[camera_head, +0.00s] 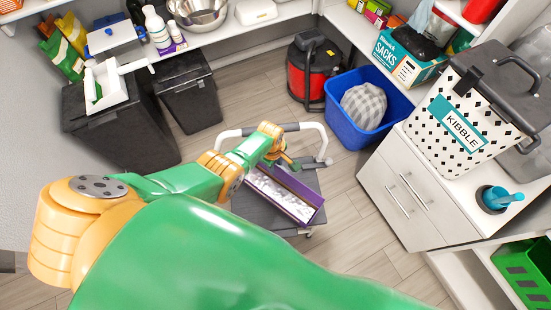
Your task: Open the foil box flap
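The foil box (286,195) is long and purple. It lies on a grey platform cart (262,213) in the middle of the view. A silvery white strip runs along its upper side between purple edges; I cannot tell whether this is bare foil or print, or how far the flap stands open. My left gripper (287,163) is at the far end of the box, just above or touching it. Its fingers are small and partly hidden by my green and orange arm, so I cannot tell whether they are open. The near left part of the cart is hidden by my arm. My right gripper is not in view.
A blue bin (364,112) with a grey bag and a red and black vacuum (312,70) stand behind the cart. White drawers (408,195) with a kibble container (455,120) are at right. Black bins (118,130) are at left. Floor between them is clear.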

